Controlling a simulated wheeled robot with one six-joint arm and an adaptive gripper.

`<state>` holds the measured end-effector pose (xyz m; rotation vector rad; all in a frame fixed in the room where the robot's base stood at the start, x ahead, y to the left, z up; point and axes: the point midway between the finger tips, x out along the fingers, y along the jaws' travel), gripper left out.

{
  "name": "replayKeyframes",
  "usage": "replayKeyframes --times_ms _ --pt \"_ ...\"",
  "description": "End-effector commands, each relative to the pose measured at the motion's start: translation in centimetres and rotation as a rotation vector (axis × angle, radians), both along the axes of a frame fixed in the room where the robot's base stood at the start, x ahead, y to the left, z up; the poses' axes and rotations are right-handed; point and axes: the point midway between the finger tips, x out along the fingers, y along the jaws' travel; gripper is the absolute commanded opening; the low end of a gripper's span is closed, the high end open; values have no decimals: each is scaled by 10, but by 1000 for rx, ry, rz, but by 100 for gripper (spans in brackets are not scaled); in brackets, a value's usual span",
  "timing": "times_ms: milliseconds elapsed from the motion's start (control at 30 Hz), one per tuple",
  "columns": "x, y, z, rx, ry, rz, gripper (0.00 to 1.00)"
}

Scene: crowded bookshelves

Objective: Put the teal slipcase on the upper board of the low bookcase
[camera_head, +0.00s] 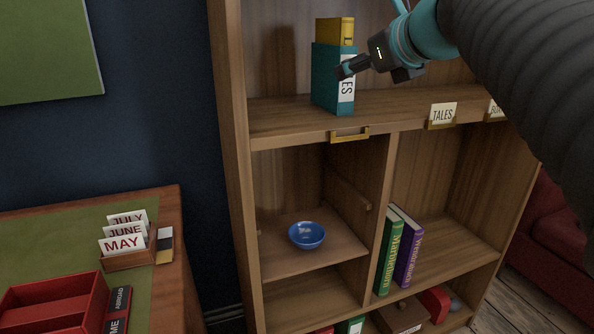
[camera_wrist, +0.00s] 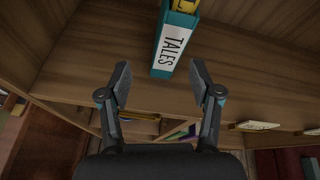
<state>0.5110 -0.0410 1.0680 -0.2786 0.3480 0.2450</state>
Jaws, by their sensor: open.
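The teal slipcase (camera_head: 327,78) stands upright on the upper board (camera_head: 285,119) of the wooden bookcase. A yellow book (camera_head: 335,31) sticks out of its top. My gripper (camera_head: 343,71) is open and empty in front of the slipcase. In the head view a finger hides part of the label. The slipcase's bottom rests on the board, back from the front edge.
An empty brass label holder (camera_head: 350,134) is on the board's edge below the slipcase; a TALES card (camera_head: 442,115) is farther right. Below are a blue bowl (camera_head: 307,235), a green book (camera_head: 389,250) and a purple book (camera_head: 407,247). The board left of the slipcase is clear.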

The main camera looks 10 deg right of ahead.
Motion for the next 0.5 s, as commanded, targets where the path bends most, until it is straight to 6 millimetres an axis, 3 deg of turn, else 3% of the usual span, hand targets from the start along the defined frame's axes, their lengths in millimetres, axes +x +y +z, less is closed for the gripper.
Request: replayKeyframes --times_ms 500 --pt "-72 36 -142 -923 85 522 64"
